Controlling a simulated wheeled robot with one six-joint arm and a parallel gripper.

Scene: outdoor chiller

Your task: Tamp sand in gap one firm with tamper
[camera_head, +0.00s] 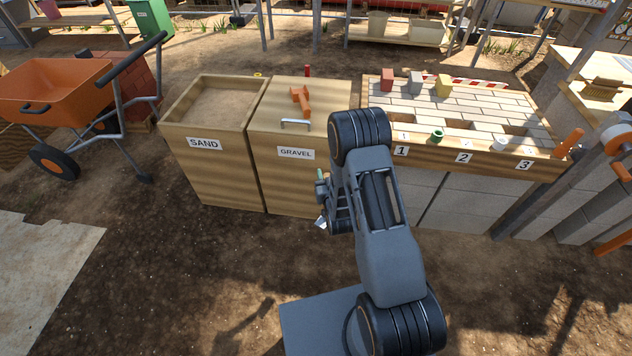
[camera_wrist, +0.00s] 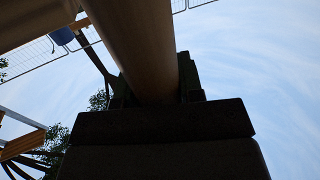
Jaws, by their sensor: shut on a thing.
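My gripper (camera_head: 323,200) is low in front of the gravel bin, largely hidden behind my arm. I cannot tell for sure that this is the tamper. In the head view only small green and pale bits show by the gripper. Gap one (camera_head: 407,117) is a brown recess in the paver bench (camera_head: 480,158), behind label 1; its fill is too small to judge. The gripper is apart from the bench.
The sand bin (camera_head: 213,165) stands left of the gravel bin (camera_head: 285,178), whose lid carries an orange tool (camera_head: 301,100). Small coloured blocks (camera_head: 415,82) lie at the bench's back. Green (camera_head: 437,135) and white (camera_head: 500,144) rings sit at its front. A wheelbarrow (camera_head: 55,85) stands left.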

